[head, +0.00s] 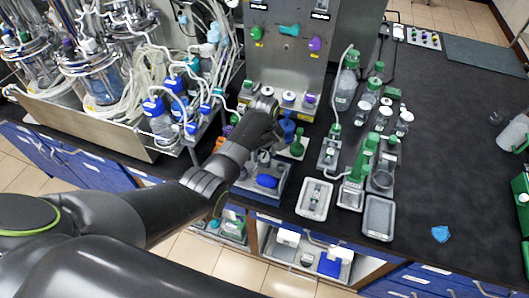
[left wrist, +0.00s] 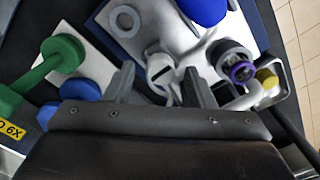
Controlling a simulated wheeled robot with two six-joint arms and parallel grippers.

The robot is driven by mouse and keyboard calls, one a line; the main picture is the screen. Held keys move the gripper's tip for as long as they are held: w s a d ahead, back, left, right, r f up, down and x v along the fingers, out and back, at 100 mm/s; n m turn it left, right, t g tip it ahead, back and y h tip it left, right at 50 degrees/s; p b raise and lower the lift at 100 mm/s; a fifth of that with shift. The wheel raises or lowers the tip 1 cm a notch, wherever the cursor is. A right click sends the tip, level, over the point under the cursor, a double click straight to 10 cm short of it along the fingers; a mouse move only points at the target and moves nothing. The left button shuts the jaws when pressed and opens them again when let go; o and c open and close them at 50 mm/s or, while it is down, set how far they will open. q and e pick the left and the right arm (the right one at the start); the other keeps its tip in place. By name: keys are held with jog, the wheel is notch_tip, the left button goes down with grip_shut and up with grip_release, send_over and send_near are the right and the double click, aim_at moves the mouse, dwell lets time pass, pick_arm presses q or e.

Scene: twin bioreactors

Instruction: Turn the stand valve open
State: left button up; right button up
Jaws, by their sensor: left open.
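In the left wrist view, a small white valve-like part with a dark slot (left wrist: 163,72) shows between the fingertips of my left gripper (left wrist: 158,82). It looks like the stand valve. The fingers are apart, one on each side of it; I cannot tell whether they touch it. It sits by a pale stand plate (left wrist: 118,18) with a blue part (left wrist: 205,8) on it. In the head view, the stand's tray (head: 243,185) with the blue part (head: 267,181) is at the front bench edge. My left arm reaches over this area and hides part of it. My right gripper is not seen.
A green-topped flask (head: 298,148) stands just right of the stand. A control panel (head: 285,50) rises behind. Blue-capped bottles (head: 162,125) and tubing stand to the left. Green-capped bottles and trays (head: 378,218) are to the right. The far right bench is mostly clear.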

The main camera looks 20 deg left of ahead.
pick_arm(q)
jog(key=shift+f, duration=0.3)
jog(key=c, duration=1)
